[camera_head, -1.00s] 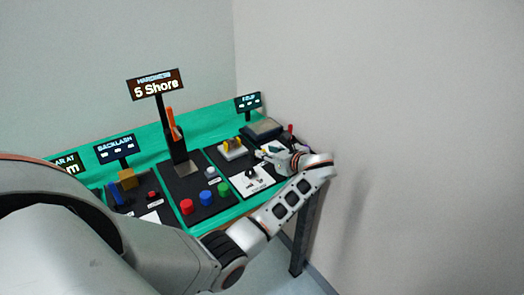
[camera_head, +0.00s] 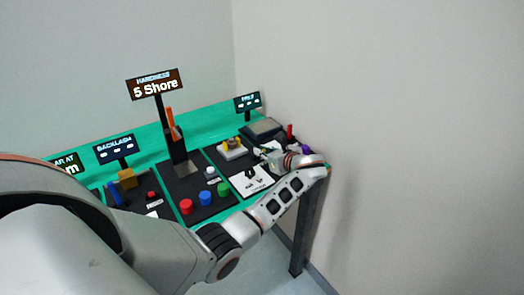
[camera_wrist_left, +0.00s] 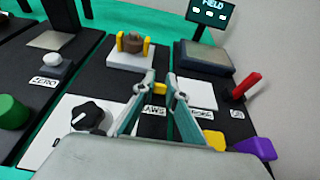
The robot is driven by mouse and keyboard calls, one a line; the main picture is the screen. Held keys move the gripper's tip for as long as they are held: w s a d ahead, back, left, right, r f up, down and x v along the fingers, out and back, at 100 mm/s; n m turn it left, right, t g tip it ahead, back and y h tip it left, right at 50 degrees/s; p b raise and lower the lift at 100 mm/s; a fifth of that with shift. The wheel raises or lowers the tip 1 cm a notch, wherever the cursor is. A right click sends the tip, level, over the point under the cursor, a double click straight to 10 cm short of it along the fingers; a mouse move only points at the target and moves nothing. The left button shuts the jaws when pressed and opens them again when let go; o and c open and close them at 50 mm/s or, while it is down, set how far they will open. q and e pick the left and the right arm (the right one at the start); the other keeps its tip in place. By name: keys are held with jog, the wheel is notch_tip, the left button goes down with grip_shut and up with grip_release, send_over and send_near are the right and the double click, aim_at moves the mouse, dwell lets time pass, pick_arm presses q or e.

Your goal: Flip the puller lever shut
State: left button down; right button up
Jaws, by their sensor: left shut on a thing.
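A red lever (camera_wrist_left: 243,87) stands tilted from a dark base at the right of the wrist view. It also shows in the head view (camera_head: 290,131). I cannot tell whether this is the puller lever. My left gripper (camera_head: 260,153) is low over the right-hand station, left of the red lever and apart from it. In the wrist view its fingers (camera_wrist_left: 160,84) are close together with a small yellow piece (camera_wrist_left: 159,89) between the tips. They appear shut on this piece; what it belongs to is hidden. My right gripper is out of view.
A white block with yellow posts and a brown piece (camera_wrist_left: 131,46) stands beyond the fingers. A black knob (camera_wrist_left: 88,117) is at left, a grey-topped box (camera_wrist_left: 203,57) behind, and yellow and purple pieces (camera_wrist_left: 256,148) at right. The wall borders the table's right side.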

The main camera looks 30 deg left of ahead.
pick_arm(q)
jog(key=shift+s+d+f+t+y, duration=0.2)
jog(key=shift+f+t+y, duration=0.1)
jog(key=shift+y, duration=0.4)
jog(key=c, duration=2)
grip_release()
jog(key=shift+c, duration=0.2)
jog(key=shift+d, duration=0.15)
jog(key=v, duration=1.1)
jog(key=shift+s+d+r, duration=0.15)
jog(key=shift+d+r, duration=0.05)
jog(key=shift+d, duration=0.1)
